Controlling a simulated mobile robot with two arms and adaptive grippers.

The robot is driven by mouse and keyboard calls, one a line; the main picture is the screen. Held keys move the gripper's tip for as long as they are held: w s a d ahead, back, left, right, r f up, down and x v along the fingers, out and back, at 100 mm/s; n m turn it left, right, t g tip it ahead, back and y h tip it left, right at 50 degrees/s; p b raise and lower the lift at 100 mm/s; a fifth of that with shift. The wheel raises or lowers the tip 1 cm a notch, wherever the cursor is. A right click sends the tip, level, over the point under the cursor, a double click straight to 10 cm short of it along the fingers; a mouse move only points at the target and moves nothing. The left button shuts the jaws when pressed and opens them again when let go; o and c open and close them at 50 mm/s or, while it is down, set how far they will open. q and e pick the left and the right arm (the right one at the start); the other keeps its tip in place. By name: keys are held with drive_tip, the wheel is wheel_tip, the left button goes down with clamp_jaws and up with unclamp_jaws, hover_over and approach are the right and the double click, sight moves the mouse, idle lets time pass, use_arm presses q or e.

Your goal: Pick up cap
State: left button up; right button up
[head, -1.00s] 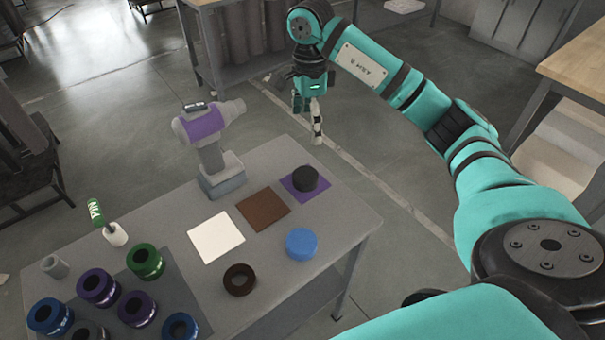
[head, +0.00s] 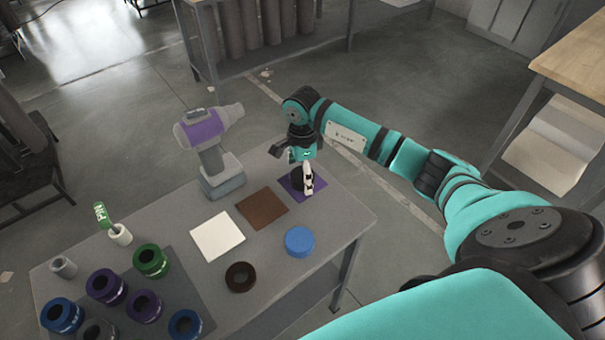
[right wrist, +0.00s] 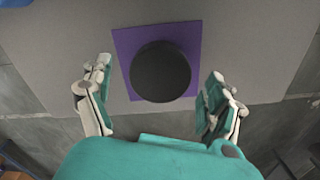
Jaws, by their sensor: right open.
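A round black cap (right wrist: 160,72) lies on a purple square (right wrist: 122,48) in the right wrist view. My right gripper (right wrist: 159,76) is open, with one finger to each side of the cap and a gap on both sides. In the head view the gripper (head: 302,182) is over the purple square (head: 287,186) near the table's far right corner, and it hides most of the cap. A blue round cap (head: 299,241) and a dark brown ring (head: 240,277) lie nearer on the table. My left gripper is out of view.
The grey table (head: 330,210) also holds a brown square (head: 262,208), a white square (head: 217,237), a purple and grey drill (head: 208,140) on a base, and several coloured rings (head: 151,261) on a dark mat. A white holder with a green-labelled item (head: 102,213) stands at the left.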

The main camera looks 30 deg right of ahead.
drive_tip(key=shift+d+f, duration=0.1)
drive_tip(key=shift+f, duration=0.6)
drive_tip(key=c, duration=1.3)
drive_tip(key=shift+r, duration=0.2)
drive_tip(key=shift+r+b, duration=0.35)
drive_tip(key=shift+r, duration=0.3)
drive_tip(key=shift+s+r+b, duration=0.2)
drive_tip(key=shift+r+b, duration=0.25)
drive_tip(key=shift+r, duration=0.45)
drive_tip(key=s+a+b, duration=0.1)
drive_tip(key=s+a, duration=0.1)
drive_tip(key=s, duration=0.2)
drive_tip(key=s+a+r+b, duration=0.1)
drive_tip(key=s+a, duration=0.2)
drive_tip(key=s, duration=0.1)
drive_tip(key=s+a+b, duration=0.1)
drive_tip(key=s+a, duration=0.1)
drive_tip(key=s, duration=0.2)
drive_tip(key=shift+s+a+r, duration=0.2)
drive_tip(key=shift+s+a, duration=0.05)
drive_tip(key=shift+s, duration=0.05)
drive_tip(key=shift+s+a+r, duration=0.15)
drive_tip(key=shift+s, duration=0.15)
drive_tip(key=shift+s+r, duration=0.1)
drive_tip(key=shift+r, duration=0.15)
drive_tip(key=shift+a+r+p, duration=0.1)
drive_tip(key=shift+r+p, duration=0.35)
drive_tip(key=shift+r, duration=0.2)
